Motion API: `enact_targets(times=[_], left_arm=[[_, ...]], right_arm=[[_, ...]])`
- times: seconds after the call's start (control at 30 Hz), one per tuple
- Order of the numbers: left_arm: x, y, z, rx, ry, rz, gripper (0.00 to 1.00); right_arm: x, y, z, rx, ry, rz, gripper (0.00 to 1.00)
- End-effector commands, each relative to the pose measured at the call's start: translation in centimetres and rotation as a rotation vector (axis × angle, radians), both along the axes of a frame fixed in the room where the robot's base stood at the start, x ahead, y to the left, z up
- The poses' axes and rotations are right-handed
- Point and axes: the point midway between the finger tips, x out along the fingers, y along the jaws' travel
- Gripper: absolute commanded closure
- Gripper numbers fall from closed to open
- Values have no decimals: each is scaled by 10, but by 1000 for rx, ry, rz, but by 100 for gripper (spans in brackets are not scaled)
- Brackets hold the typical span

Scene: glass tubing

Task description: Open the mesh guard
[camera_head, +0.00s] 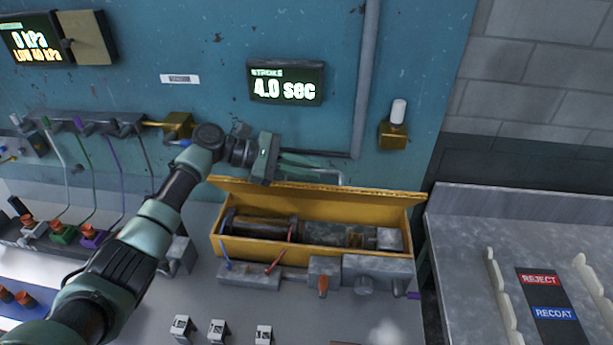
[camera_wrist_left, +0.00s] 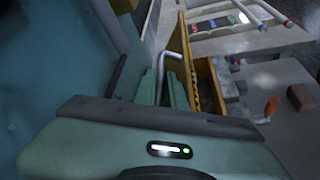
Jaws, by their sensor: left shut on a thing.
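The mesh guard (camera_head: 330,193) is the yellow lid along the back edge of a yellow box (camera_head: 255,250). It stands raised, and the box's top is uncovered. The guard shows in the wrist view as a narrow yellow strip (camera_wrist_left: 186,62), nearly edge-on. A grey bent handle (camera_wrist_left: 174,56) rises beside it. My left gripper (camera_head: 314,166) is behind the guard's upper edge, its fingers pointing right. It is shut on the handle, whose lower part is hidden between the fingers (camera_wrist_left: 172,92). My right gripper is not in view.
Inside the box lies a dark cylinder assembly (camera_head: 330,233). A blue wall with a stroke display (camera_head: 286,83) and a vertical pipe (camera_head: 365,80) stands close behind. Valves (camera_head: 323,285) line the box's front. A grey bench (camera_head: 470,250) is at right.

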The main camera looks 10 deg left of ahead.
Motion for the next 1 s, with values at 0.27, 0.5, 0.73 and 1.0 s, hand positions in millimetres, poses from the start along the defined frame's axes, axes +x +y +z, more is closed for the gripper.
enact_targets(times=[0.27,0.5,0.73,1.0], left_arm=[[25,0,8,-4,140,4,100],[29,-1,11,-3,181,1,100],[28,-1,11,-2,181,0,100],[28,-1,10,-1,181,-1,67]], right_arm=[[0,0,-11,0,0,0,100],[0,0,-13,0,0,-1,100],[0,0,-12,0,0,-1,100],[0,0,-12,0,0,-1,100]])
